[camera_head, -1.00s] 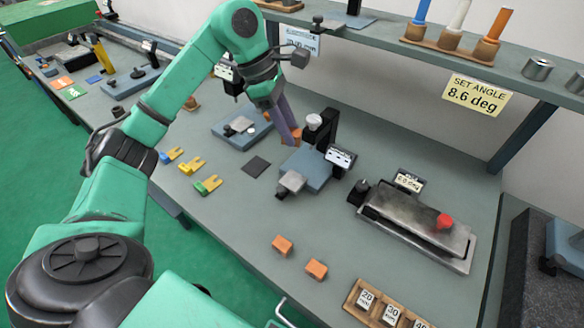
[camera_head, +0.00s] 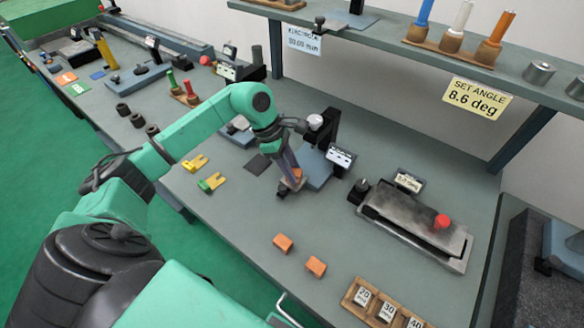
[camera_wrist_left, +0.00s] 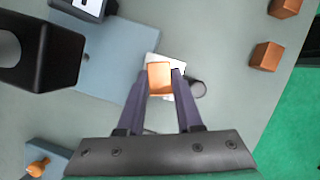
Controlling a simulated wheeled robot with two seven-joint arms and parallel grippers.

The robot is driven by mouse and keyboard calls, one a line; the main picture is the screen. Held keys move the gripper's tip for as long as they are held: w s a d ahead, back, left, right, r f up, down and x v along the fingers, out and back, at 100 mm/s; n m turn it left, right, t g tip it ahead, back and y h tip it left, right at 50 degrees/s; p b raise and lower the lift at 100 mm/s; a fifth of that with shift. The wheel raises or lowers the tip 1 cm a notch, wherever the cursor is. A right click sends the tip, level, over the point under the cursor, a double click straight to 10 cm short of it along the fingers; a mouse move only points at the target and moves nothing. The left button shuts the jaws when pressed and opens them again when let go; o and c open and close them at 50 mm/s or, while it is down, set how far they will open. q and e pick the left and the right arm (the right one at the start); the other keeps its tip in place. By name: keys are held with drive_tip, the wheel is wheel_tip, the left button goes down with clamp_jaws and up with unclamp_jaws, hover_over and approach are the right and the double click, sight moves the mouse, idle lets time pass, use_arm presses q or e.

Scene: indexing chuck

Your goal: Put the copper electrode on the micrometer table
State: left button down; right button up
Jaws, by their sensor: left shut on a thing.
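My left gripper (camera_head: 289,172) is shut on the copper electrode, an orange block that shows between the fingertips in the left wrist view (camera_wrist_left: 159,78). The block is over the small pale plate (camera_wrist_left: 152,58) of the micrometer table, which stands at the front of a blue base (camera_head: 320,170) and has a dark knob (camera_wrist_left: 197,88) at its side. The gripper and block hide most of this plate. I cannot tell whether the block touches the plate. My right gripper is not in view.
A black post (camera_head: 328,130) with a display rises from the back of the blue base. Two loose copper blocks (camera_head: 283,243) (camera_head: 316,266) lie towards the front. A sine-bar-like fixture (camera_head: 415,220) with a red knob stands at the right.

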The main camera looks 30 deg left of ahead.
use_arm(q)
drive_tip(key=c, duration=0.6)
unclamp_jaws()
drive_tip(key=b+v, duration=0.2)
drive_tip(key=v, duration=1)
drive_tip(key=shift+r+b, duration=0.1)
drive_tip(key=shift+b, duration=0.25)
